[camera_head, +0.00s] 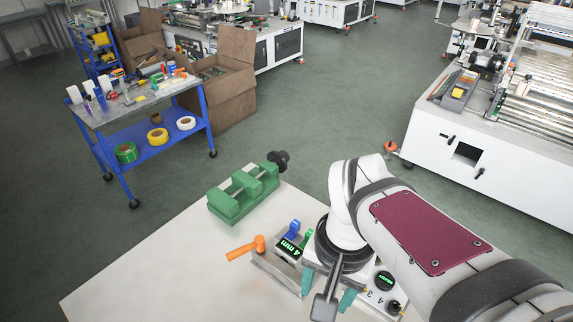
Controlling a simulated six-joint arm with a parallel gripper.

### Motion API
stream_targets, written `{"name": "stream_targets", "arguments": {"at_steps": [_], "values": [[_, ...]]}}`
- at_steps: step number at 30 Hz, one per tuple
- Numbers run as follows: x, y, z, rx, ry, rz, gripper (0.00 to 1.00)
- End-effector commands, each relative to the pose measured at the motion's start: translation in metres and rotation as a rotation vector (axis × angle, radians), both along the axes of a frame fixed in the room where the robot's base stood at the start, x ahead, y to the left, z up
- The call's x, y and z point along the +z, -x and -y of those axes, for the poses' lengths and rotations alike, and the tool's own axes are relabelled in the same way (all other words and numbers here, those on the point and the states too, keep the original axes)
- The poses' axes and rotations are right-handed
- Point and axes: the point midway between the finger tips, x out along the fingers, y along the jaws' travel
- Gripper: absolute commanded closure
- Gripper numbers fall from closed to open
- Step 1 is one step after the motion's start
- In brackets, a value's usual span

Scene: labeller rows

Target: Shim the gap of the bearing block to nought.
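A green block-like fixture (241,196) with raised parts and a black knob (279,159) stands on the far part of the white table. Nearer is a grey metal unit (275,272) with a display (289,247) that reads 4 mm. I cannot tell which of the two is the bearing block, and no gap shows clearly. My gripper (328,289) points down over the table's right part, its two teal fingers apart. A grey paddle-shaped piece (325,306) shows between them; I cannot tell what it is. My arm hides what lies behind it.
An orange-handled piece (245,248), a blue piece (293,229) and a green piece (305,239) are by the display. A panel (378,296) with a small lit display and numbers lies right of my gripper. The white table's (150,275) left side is clear.

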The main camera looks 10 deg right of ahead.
Motion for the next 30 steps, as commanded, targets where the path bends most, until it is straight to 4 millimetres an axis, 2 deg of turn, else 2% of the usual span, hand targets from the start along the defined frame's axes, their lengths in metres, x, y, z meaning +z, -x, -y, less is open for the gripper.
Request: {"name": "stream_targets", "arguments": {"at_steps": [1,2,3,6,9,10,12,15,20,30], "values": [[-0.002,-0.049,0.006,-0.031,0.047,0.010,0.50],[-0.005,-0.080,0.010,-0.055,0.077,0.027,0.56],[-0.013,-0.121,0.014,-0.084,0.115,0.051,0.63],[-0.044,-0.211,0.019,-0.147,0.188,0.121,0.81],[-0.079,-0.273,0.019,-0.191,0.231,0.182,0.99],[-0.088,-0.285,0.019,-0.200,0.240,0.196,1.00],[-0.103,-0.305,0.018,-0.216,0.252,0.222,1.00],[-0.115,-0.318,0.017,-0.227,0.258,0.239,1.00],[-0.136,-0.322,0.023,-0.229,0.259,0.237,1.00],[-0.206,-0.339,0.040,-0.229,0.257,0.237,1.00]]}}
